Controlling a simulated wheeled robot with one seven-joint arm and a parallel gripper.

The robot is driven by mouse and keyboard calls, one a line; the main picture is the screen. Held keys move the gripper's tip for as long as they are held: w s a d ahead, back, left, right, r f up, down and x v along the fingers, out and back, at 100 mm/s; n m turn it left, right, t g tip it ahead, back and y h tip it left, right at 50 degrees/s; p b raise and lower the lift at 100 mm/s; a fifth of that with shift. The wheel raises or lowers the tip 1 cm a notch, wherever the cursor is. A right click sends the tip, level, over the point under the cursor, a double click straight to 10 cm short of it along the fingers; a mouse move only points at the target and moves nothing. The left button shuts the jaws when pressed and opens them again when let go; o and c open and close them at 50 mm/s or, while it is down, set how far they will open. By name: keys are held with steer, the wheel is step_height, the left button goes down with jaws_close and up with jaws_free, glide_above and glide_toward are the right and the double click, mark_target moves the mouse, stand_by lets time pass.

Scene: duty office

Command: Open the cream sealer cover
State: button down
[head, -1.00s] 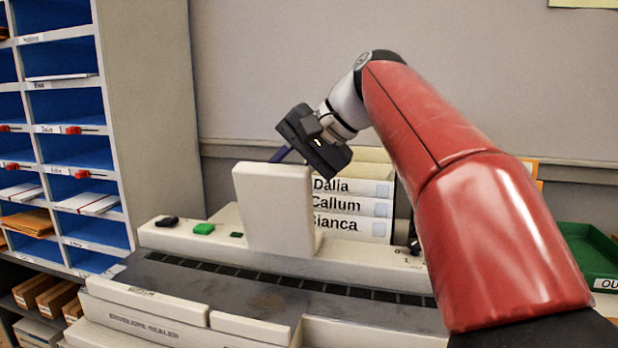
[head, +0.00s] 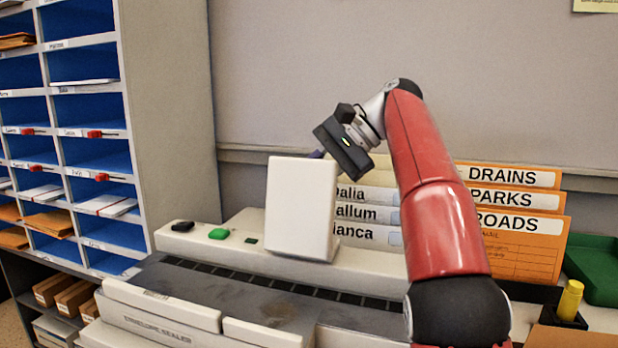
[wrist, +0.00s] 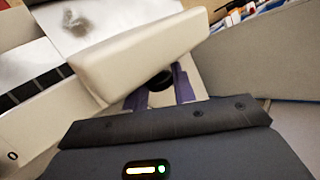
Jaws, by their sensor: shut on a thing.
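The cream sealer cover (head: 300,208) stands upright as a raised panel on the envelope sealer (head: 160,328), above the dark feed slot. My gripper (head: 318,156) is at the cover's upper edge, reaching down behind it, so its fingertips are mostly hidden in the head view. In the wrist view the cover (wrist: 140,50) lies across the middle. The purple fingers of my gripper (wrist: 160,92) are at its underside, around a dark rounded part (wrist: 159,80), and are shut on the cover. The exact contact is partly hidden.
Green (head: 218,234) and black (head: 183,226) buttons sit left of the cover. Name-labelled files and orange folders (head: 520,245) stand behind and right. A blue-lined pigeonhole shelf (head: 90,110) is at left. A green tray (head: 592,270) and a yellow capped item (head: 570,300) are at right.

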steer(key=shift+r, duration=0.1)
steer(key=c, duration=1.2)
jaws_free()
